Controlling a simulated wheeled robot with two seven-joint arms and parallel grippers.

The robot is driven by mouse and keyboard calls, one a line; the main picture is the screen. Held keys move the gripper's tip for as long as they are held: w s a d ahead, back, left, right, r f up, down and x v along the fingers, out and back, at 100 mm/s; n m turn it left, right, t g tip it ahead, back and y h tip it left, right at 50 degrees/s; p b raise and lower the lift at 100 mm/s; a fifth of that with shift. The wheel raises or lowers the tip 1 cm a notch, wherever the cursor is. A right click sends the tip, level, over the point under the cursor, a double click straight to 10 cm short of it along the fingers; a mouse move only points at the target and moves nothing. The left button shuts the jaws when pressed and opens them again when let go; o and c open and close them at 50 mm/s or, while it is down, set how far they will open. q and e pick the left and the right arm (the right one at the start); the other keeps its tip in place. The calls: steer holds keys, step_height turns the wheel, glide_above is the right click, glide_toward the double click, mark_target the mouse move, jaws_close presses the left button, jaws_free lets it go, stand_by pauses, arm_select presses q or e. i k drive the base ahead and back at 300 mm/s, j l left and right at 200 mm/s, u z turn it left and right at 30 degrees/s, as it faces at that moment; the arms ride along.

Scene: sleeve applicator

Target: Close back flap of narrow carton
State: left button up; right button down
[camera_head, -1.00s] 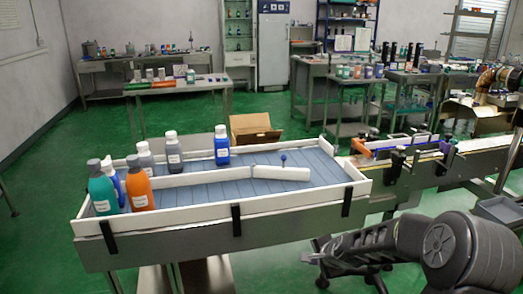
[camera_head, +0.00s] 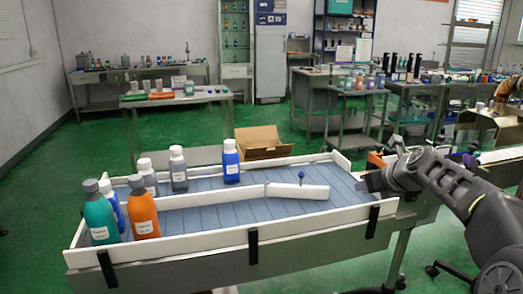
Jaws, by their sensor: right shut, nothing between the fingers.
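An open brown cardboard carton (camera_head: 262,152) is on the floor behind the conveyor tray, with its flaps up. I cannot tell whether it is the narrow carton; no other carton is clear in view. My right gripper (camera_head: 366,184) is shut and empty. It appears at the tray's right end, well to the right of the carton and apart from it. My left gripper is out of view.
The white-walled tray (camera_head: 330,222) holds an orange bottle (camera_head: 143,208), a teal bottle (camera_head: 99,215), a blue bottle (camera_head: 231,163) and several others at its left. A white guide bar (camera_head: 297,191) crosses it. Benches stand behind; green floor lies between.

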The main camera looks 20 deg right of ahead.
mark_target(283, 149)
steer(key=i+j, duration=0.15)
steer(key=i, duration=0.2)
steer(key=i+j, duration=0.2)
steer(key=i, duration=0.2)
steer(key=i+j, duration=0.15)
steer(key=i, duration=0.2)
